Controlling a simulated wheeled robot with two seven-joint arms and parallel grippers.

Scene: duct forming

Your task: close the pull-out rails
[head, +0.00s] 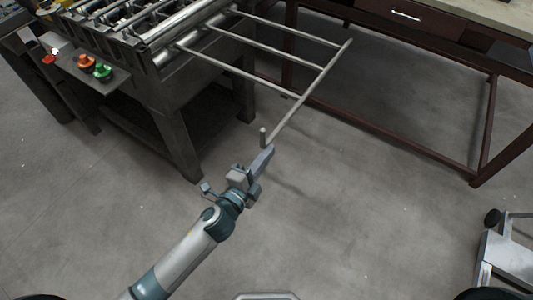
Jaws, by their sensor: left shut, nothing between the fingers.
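The pull-out rails (315,82) stick out to the right from the dark machine (185,110) at the upper left. My left gripper (268,152) is shut and empty, just below and beside this post. I cannot tell whether its fingertips touch the post or the cross bar end. My right gripper is not in view.
Red and green buttons (103,71) sit on a panel at the machine's front. A dark red frame table (480,150) with a drawer stands at the right, behind the rails. A wheeled cart (505,260) is at the lower right. The grey floor between is clear.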

